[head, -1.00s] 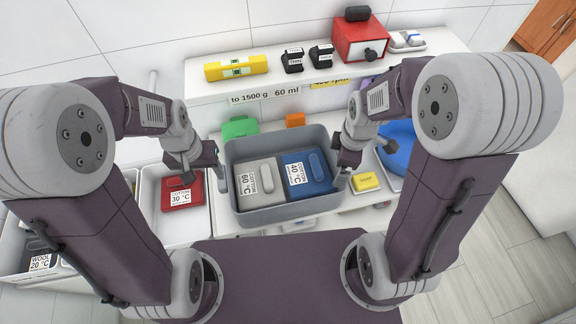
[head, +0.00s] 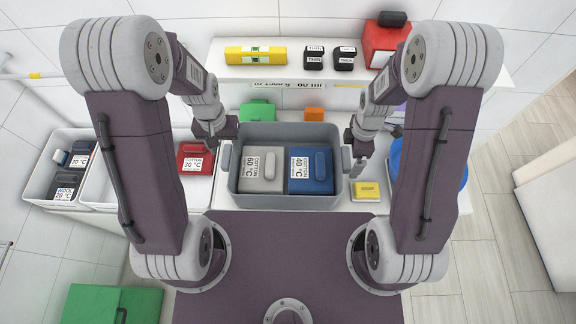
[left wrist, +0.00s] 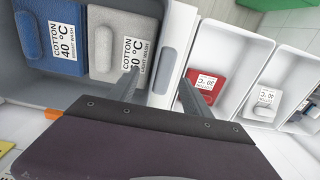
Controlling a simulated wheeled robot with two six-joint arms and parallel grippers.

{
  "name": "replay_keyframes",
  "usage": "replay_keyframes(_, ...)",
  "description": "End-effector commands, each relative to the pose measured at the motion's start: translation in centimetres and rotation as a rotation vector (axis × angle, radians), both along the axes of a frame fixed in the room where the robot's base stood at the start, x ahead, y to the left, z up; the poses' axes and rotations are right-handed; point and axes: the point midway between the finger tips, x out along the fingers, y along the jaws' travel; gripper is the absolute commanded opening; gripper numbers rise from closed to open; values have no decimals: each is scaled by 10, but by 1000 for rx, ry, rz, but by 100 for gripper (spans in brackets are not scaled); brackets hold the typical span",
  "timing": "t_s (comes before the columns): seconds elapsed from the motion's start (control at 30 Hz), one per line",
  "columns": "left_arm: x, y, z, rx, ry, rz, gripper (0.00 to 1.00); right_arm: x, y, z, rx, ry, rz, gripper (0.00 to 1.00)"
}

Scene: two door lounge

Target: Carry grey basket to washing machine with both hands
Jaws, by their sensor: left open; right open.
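The grey basket (head: 288,202) stands upright on the white surface in the middle of the head view. It holds a grey block (head: 262,170) labelled Cotton 60 °C and a blue block (head: 311,172) labelled Cotton 40 °C. My left gripper (head: 219,148) is open at the basket's left side. In the left wrist view, its fingers (left wrist: 158,88) appear on either side of the basket's side handle (left wrist: 167,70); contact is not clear. My right gripper (head: 356,158) is open beside the right handle. I cannot make out a washing machine.
White bins (head: 105,190) stand to the left, one with a red block (head: 195,158). A yellow block (head: 367,190) lies right of the basket. Behind, a shelf (head: 285,75) carries a yellow level and a red box. Bare floor (head: 490,240) shows at right.

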Motion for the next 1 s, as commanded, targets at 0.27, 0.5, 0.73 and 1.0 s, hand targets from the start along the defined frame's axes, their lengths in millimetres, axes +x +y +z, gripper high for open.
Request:
replay_keyframes(0.27, -1, 0, -47, 0, 3, 0, 57, -1, 0, -47, 0, 2, 0, 100)
replay_keyframes(0.5, 0, 0, -63, 0, 0, 0, 57, 0, 1, -63, 0, -1, 0, 100)
replay_keyframes(0.73, 0, 0, -63, 0, -1, 0, 57, 0, 1, -63, 0, -2, 0, 100)
replay_keyframes(1.0, 0, 1, -63, 0, 0, 0, 0, 0, 0, -63, 0, -1, 0, 30)
